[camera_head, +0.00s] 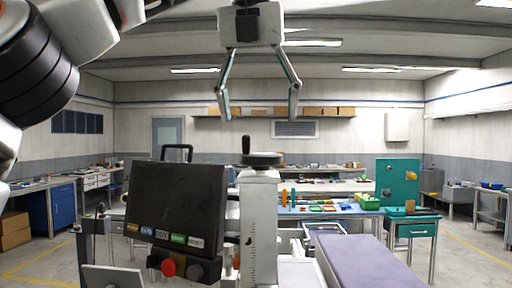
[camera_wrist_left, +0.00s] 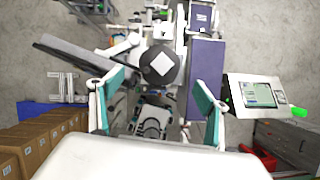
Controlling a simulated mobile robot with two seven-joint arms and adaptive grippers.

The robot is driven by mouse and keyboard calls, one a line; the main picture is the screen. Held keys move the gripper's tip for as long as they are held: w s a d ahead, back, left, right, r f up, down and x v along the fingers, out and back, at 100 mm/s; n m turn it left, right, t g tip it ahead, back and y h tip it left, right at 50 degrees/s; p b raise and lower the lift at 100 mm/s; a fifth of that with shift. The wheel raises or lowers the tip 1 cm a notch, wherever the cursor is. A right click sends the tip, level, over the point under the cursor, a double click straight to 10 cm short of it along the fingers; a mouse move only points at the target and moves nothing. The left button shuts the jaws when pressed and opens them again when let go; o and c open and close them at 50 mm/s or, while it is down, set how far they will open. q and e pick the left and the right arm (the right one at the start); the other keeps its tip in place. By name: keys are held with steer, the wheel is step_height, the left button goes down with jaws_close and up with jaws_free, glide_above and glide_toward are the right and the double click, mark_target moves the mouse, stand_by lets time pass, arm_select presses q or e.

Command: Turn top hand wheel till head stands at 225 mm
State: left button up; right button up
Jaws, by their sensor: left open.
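My left gripper (camera_head: 259,114) hangs from the top of the head view with its fingers pointing down. It is spread wide, with nothing between the fingers. The top hand wheel (camera_head: 264,159) is a dark disc with an upright black handle (camera_head: 246,144) at its left side. It sits on a pale column below the fingertips, with a clear gap. In the left wrist view the wheel (camera_wrist_left: 160,68) shows from above as a dark disc with a pale diamond, between the fingers. A scale (camera_head: 250,236) runs down the column; its figures are too small to read. My right gripper is out of view.
A black panel (camera_head: 176,205) with coloured labels and a red button (camera_head: 169,267) stands left of the column. A long purple bed (camera_head: 368,264) extends at the right. A blue-topped bench (camera_head: 330,212) with small parts stands behind. The air around the wheel's top is free.

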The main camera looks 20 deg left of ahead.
mark_target(261, 162)
arm_select(q)
steer(key=shift+x, duration=3.85)
steer(key=shift+s, duration=0.1)
steer(key=c, duration=1.1)
